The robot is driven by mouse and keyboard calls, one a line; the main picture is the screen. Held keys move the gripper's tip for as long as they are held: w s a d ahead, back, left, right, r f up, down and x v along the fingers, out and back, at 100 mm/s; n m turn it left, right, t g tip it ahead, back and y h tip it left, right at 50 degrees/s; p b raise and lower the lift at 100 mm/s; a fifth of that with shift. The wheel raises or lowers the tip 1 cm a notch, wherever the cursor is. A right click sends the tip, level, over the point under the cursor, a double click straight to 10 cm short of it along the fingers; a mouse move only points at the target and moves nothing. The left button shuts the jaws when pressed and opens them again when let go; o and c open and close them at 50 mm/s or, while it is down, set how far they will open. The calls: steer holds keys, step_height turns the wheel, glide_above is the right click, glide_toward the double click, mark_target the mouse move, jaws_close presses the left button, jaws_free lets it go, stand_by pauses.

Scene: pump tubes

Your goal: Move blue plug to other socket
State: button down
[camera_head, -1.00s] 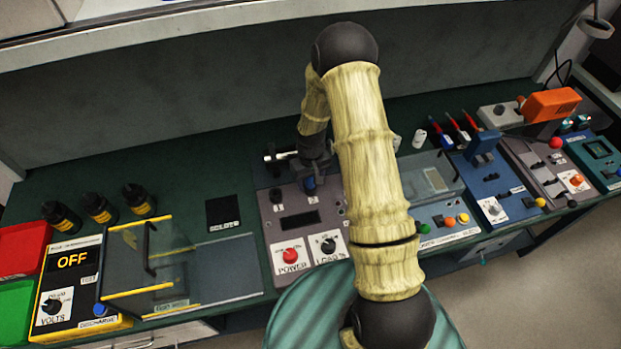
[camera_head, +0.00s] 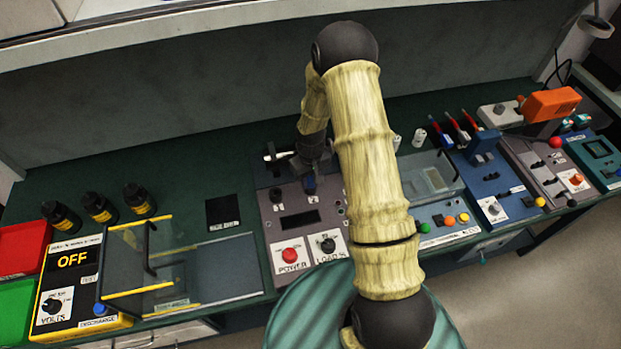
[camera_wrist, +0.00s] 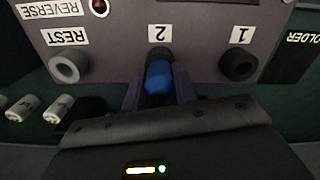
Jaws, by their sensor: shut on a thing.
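The blue plug (camera_wrist: 158,78) is between the two fingers of my gripper (camera_wrist: 160,92), which is shut on it. In the wrist view the plug lines up with the socket marked 2, and its far end meets a dark ring there. How deep it sits cannot be told. The socket marked 1 (camera_wrist: 239,65) is empty, to the right in that view. The REST socket (camera_wrist: 67,68) is empty, to the left. In the head view my gripper (camera_head: 311,182) is over the back of the grey panel (camera_head: 270,222), and the plug is mostly hidden.
The panel's red POWER knob (camera_head: 289,255) and black LOADS knob (camera_head: 327,245) are in front. A clear-lidded box (camera_head: 150,250) stands to the left. A blue-grey panel with coloured buttons (camera_head: 440,225) stands to the right.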

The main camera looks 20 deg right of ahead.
steer(key=shift+r+p, duration=0.45)
steer(key=shift+r, duration=0.25)
stand_by(0.4)
steer(key=shift+r+p, duration=1.3)
steer(key=shift+r, duration=0.7)
